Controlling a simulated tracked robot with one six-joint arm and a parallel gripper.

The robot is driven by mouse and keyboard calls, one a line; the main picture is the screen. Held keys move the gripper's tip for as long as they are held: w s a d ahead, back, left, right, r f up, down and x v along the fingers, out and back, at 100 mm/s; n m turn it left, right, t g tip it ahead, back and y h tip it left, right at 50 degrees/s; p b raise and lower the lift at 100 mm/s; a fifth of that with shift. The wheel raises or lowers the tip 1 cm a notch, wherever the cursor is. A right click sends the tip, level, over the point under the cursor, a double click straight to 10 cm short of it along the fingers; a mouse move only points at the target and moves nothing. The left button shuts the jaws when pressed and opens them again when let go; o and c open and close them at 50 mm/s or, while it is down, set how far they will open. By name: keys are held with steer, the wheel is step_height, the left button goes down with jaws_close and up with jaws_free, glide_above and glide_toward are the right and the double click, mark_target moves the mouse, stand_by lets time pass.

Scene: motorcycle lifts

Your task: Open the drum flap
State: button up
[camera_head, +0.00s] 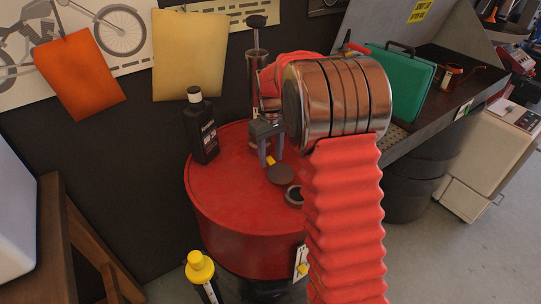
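A red drum (225,215) stands in the middle of the view, with a flat round lid on top. A small brown disc (281,175) lies on the lid, probably the flap; it looks flat and closed. A dark ring (295,195) sits just below it in the picture, partly hidden by my arm. My gripper (270,158) points down over the lid, just above and left of the disc. Its two grey fingers look apart. A small yellow piece shows at their tips; I cannot tell whether they touch it. My red-sleeved arm hides the drum's right side.
A black bottle (201,128) stands on the lid at the left, and a metal cylinder with a dark knob (257,65) stands behind my gripper. A yellow-capped item (200,268) is in front. A bench with a green case (400,77) is at the right.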

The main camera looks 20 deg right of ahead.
steer(key=shift+c, duration=0.3)
jaws_close()
steer(key=shift+s+d+r, duration=0.1)
steer(key=shift+d, duration=0.1)
